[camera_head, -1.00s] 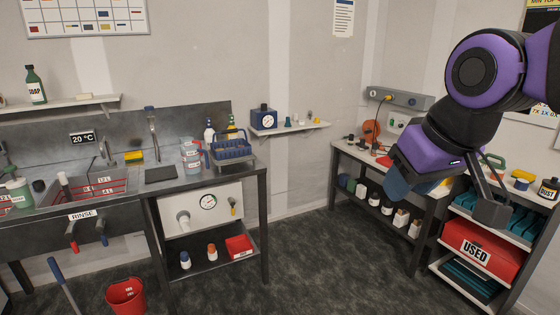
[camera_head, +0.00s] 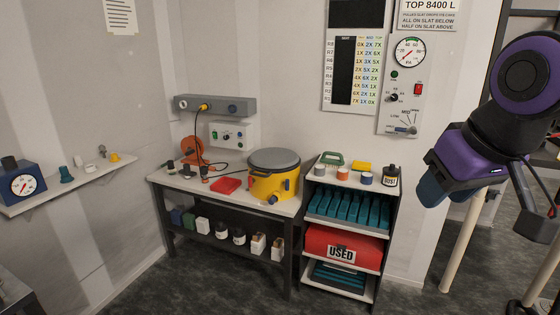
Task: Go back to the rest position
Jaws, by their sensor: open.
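My arm, purple and black, hangs at the right edge of the head view. My gripper (camera_head: 534,218) is at its lower end, with dark parts low at the right edge and partly cut off. It is open, and nothing shows held in it. It hangs in front of the open area to the right of the shelf unit and appears clear of the furniture. No rest position is marked in view.
A shelf unit (camera_head: 391,215) holds a red bin marked USED (camera_head: 320,243) and teal trays. Left of it, a workbench (camera_head: 160,177) carries a yellow tub (camera_head: 268,186). A pale post (camera_head: 461,240) stands below my arm. Dark floor lies in front.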

